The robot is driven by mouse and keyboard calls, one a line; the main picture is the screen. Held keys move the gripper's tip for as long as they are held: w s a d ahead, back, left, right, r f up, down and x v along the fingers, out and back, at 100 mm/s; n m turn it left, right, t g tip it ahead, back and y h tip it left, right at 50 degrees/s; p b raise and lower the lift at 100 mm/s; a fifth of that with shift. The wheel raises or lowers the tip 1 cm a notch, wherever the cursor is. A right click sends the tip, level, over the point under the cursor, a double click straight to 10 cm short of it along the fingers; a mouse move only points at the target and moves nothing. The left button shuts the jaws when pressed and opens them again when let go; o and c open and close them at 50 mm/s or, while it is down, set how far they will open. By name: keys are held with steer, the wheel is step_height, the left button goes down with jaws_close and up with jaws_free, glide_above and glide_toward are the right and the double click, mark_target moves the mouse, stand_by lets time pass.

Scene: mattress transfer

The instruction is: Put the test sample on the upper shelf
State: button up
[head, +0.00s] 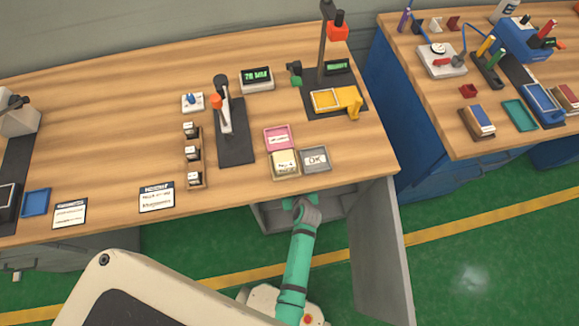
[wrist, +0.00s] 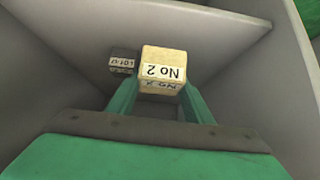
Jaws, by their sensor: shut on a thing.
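My gripper (wrist: 161,98) is shut on a pale beige block marked "No 2" (wrist: 163,60), which I take to be the test sample. The block sits between the two green fingers inside a grey cabinet (wrist: 225,35). I cannot tell whether the block touches the surface below it. In the head view my green arm reaches under the table's front edge into the open cabinet (head: 270,217). The fingertips and the block are hidden there. Which shelf level the gripper is at is not clear.
A dark block with a white label (wrist: 122,62) stands left of the held block. Grey walls enclose the gripper closely. The cabinet door (head: 378,245) hangs open at the right. The wooden table (head: 110,120) above carries trays, including a grey "OK" tray (head: 315,158).

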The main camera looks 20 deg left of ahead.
steer(key=w+a, duration=0.1)
steer(key=w, duration=0.1)
steer(key=w+a+f, duration=0.1)
steer(key=w+a, duration=0.1)
steer(key=w, duration=0.1)
steer(key=w+a+f, duration=0.1)
steer(key=w+a, duration=0.1)
steer(key=shift+w+a+f, duration=0.15)
steer(key=shift+w, duration=0.2)
steer(key=shift+f, duration=0.6)
steer(key=shift+f, duration=0.6)
steer(key=o, duration=1.1)
steer(key=shift+r, duration=0.1)
